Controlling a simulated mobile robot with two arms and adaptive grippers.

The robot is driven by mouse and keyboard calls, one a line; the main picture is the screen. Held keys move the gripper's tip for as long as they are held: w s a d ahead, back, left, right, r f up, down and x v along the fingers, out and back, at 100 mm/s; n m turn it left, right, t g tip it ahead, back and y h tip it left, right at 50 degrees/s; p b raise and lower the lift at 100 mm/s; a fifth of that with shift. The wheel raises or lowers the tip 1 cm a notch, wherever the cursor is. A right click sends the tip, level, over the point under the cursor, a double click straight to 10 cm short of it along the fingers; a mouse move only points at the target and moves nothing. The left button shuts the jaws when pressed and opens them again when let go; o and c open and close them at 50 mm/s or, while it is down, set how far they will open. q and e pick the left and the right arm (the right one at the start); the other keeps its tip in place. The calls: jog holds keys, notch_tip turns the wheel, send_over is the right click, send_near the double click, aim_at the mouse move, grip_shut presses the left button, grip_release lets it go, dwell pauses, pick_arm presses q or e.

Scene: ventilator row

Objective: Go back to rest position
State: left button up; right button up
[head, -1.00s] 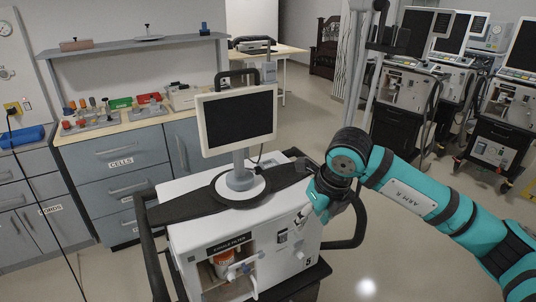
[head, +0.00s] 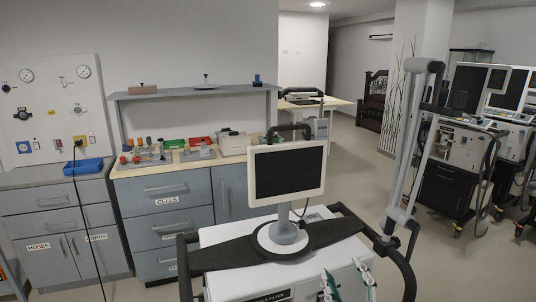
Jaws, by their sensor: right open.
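My right gripper (head: 347,282) shows only as two teal fingers at the bottom edge of the head view. The fingers stand apart with nothing seen between them, in front of the ventilator's white body (head: 235,285). Whether they touch it cannot be told. The rest of my right arm is out of frame. My left gripper is not in view. The ventilator's dark screen (head: 287,172) stands upright on a round base on top of the body. The lower front of the ventilator is cut off by the frame.
The ventilator's black handle rails (head: 404,272) stick out at its sides, and a grey jointed support arm (head: 408,150) rises at its right. Drawer cabinets (head: 168,215) with a cluttered counter stand behind left. More ventilators (head: 465,150) stand at right. Open floor (head: 465,265) lies right.

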jog(key=s+d+f+m+g+h, duration=0.2)
jog(key=s+d+f+m+g, duration=0.15)
jog(key=f, duration=0.45)
jog(key=s+d+f+m+g+h, duration=0.1)
jog(key=s+d+f+m+g, duration=0.1)
jog(key=s+f+g, duration=1.1)
jog(key=s+f, duration=0.6)
jog(key=s, duration=0.3)
notch_tip(320, 180, down, 27)
jog(key=s, duration=0.2)
jog(key=s+d+f+g, duration=0.2)
jog(key=s+d+f, duration=0.1)
jog(key=s+f, duration=1.2)
jog(key=shift+s+y, duration=0.3)
jog(key=shift+s, duration=0.05)
jog(key=shift+m, duration=0.25)
